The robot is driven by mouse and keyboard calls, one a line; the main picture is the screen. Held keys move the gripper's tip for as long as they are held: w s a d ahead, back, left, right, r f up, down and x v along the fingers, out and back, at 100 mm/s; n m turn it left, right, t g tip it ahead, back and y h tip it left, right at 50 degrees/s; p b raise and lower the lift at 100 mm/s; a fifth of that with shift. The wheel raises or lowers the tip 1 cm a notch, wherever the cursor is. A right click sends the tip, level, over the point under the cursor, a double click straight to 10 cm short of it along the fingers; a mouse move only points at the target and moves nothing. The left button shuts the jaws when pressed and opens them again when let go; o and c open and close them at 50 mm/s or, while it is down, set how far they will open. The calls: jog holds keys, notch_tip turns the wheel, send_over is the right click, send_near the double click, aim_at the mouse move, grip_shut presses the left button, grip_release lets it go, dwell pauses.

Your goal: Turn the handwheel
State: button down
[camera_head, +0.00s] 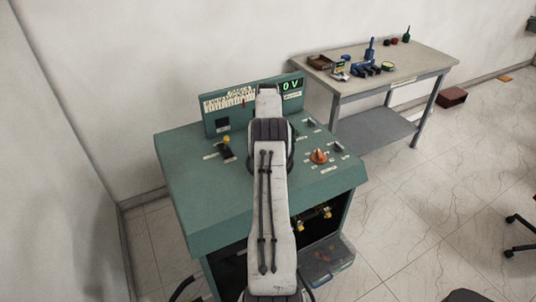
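The green control console (190,185) stands in front of me, with a sloped panel and an upright back panel. My arm reaches forward over its middle and covers the centre of the panel. I cannot make out a handwheel for sure; dark curved edges show on both sides of my arm's dark joint, and I cannot tell whether they belong to a wheel or to my arm. My gripper's fingers are hidden by my own arm, so their opening and any contact do not show.
An orange knob (319,157) sits on the panel right of my arm, and a yellow-tipped lever (226,147) on the left. A lit green display (291,86) is on the back panel. A grey table (425,60) with tools stands behind right.

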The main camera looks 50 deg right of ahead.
jog(key=shift+s+f, duration=0.15)
jog(key=c, duration=0.9)
grip_release()
jog(key=shift+c, duration=0.2)
jog(key=shift+r, duration=0.2)
jog(key=shift+r, duration=3.6)
